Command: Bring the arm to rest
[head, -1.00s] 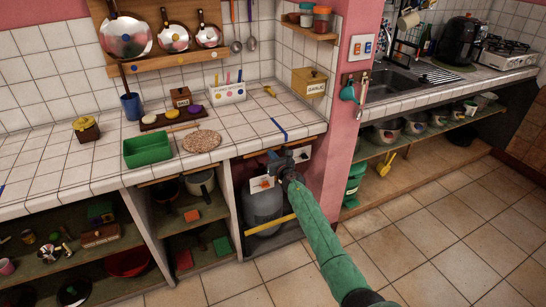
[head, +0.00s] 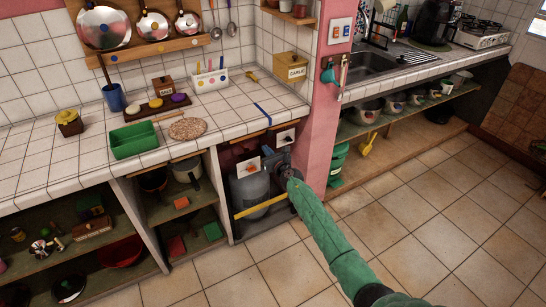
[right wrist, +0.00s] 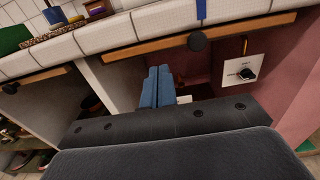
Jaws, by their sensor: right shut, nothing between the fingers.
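My right gripper (head: 272,155) is at the end of the green-sleeved right arm, in front of the open bay under the tiled counter (head: 60,160). In the right wrist view its two blue fingers (right wrist: 157,82) are pressed together with nothing between them. They point toward the bay below the counter edge, near a white plate with a black knob (right wrist: 245,73). Whether the fingertips are inside the bay is hard to tell. My left gripper is not in view.
Grey cylinders (head: 248,190) stand in the bay behind a yellow bar (head: 262,206). A pink pillar (head: 318,140) rises just right of the gripper. Open shelves with pots (head: 188,170) are to the left. The tiled floor (head: 400,215) at the right is clear.

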